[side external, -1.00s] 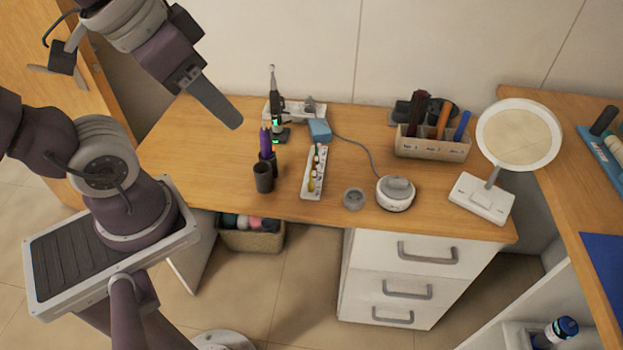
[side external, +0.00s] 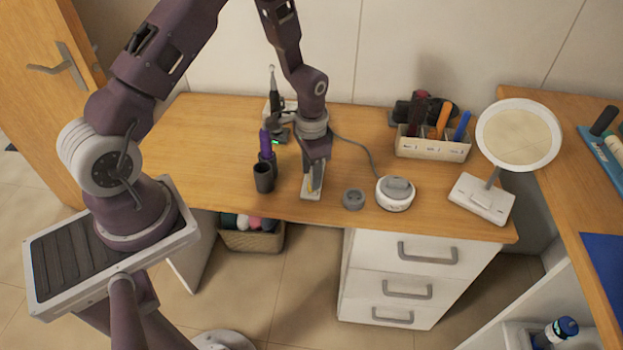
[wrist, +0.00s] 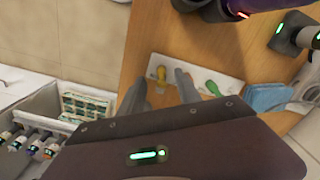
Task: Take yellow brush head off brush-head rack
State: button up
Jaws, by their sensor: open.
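The brush-head rack (side external: 308,193) is a narrow white tray near the front of the desk, partly hidden under my gripper (side external: 315,172) in the side view. In the wrist view, the rack (wrist: 232,84) carries a yellow brush head (wrist: 159,73) and a green brush head (wrist: 213,88). My gripper (wrist: 160,82) is open and empty, pointing down over the rack. Its two fingers appear on either side of the yellow brush head in the wrist view. I cannot tell whether they touch it.
A dark cup (side external: 263,178) and a purple item (side external: 266,145) stand left of the rack. A grey ring-like piece (side external: 353,199) and a round white device (side external: 395,194) sit to its right. Behind are an upright toothbrush (side external: 273,95) and a blue cloth-like item (wrist: 266,97).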

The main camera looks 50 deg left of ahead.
notch_tip(320, 180, down, 3)
jog(key=shift+a+f, duration=0.1)
grip_shut()
